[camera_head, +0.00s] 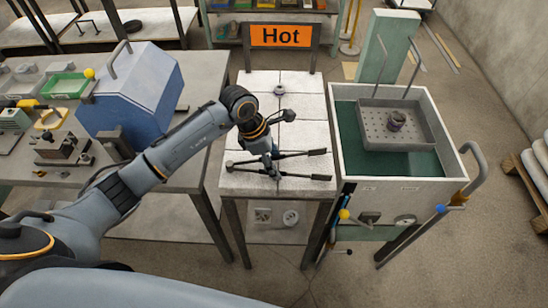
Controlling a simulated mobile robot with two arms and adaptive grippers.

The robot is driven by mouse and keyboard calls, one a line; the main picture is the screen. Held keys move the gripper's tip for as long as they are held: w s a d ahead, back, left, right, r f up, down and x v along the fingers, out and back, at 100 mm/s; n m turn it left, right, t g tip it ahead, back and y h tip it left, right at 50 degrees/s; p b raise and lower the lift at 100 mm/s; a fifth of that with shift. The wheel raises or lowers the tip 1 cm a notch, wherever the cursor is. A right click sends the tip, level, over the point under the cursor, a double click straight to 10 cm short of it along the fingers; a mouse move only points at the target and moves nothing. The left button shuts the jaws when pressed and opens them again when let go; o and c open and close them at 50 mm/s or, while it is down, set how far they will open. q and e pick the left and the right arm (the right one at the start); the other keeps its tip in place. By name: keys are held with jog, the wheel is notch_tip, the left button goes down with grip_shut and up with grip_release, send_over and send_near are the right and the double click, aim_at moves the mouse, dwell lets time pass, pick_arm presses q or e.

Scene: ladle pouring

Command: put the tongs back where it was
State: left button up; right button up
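The black tongs (300,154) lie across the front part of the white-tiled table (303,110), their two long arms spread apart toward the right. My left gripper (270,168) is over the middle of the tongs, coming down from above. Its fingers are dark against the dark tongs, so I cannot tell whether they are closed on them or only touching. My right gripper is not in view.
A small purple ring (279,90) sits farther back on the tiles, before the orange "Hot" sign (281,36). On the right, a perforated basket (370,127) holding a dark purple part (396,120) sits in a tank (390,184). A blue box (140,95) stands left.

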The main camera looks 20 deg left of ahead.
pick_arm(q)
jog(key=shift+f, duration=0.25)
jog(key=o, duration=0.6)
jog(key=shift+r, duration=0.1)
jog(key=shift+c, duration=0.2)
jog(key=shift+r, duration=0.15)
jog(key=shift+a+r, duration=0.1)
jog(key=shift+r, duration=0.15)
jog(key=b+v, duration=0.2)
jog(key=v, duration=0.9)
jog(key=shift+r, duration=0.25)
jog(key=shift+s, duration=0.1)
